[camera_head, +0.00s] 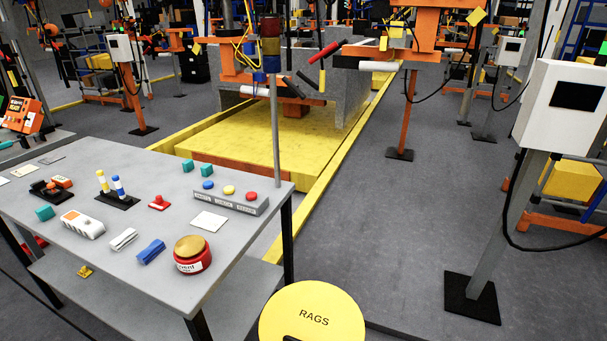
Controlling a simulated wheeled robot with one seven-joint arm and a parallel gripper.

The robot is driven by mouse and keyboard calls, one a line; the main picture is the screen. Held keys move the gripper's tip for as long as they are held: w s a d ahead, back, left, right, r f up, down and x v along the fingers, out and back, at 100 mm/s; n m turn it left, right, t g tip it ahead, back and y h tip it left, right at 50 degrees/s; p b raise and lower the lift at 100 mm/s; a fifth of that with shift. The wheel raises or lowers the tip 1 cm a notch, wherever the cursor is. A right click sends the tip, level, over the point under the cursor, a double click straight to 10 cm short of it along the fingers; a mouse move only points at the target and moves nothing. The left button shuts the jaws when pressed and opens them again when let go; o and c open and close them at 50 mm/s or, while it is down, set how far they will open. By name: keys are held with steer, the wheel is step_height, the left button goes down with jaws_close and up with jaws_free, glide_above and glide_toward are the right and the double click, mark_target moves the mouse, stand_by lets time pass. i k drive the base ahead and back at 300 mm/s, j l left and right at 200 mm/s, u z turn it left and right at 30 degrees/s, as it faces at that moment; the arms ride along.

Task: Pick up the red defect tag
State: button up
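A grey workbench (130,262) stands at the left with small items on it. A small red piece (159,203) with a raised middle lies near the centre of the bench top. It may be the red defect tag, but it is too small to tell. A white card (208,221) lies to its right, below the grey button box (230,200). My gripper is not in view.
A red tin with a gold lid (192,255), a blue block (151,251), a white block (123,239) and a stand with blue and yellow pegs (117,197) surround it. A pole (276,130) rises at the bench's far corner.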

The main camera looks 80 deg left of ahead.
mark_target(158, 204)
steer(key=u, duration=3.35)
steer(key=i+j, duration=0.1)
steer(key=j, duration=0.35)
steer(key=i+j+z, duration=0.1)
steer(key=j, duration=0.35)
steer(key=i+j, duration=0.25)
steer(key=i, duration=0.2)
steer(key=i+j+z, duration=0.15)
steer(key=i, duration=0.3)
steer(key=i+j, duration=0.4)
steer(key=i+z, duration=0.05)
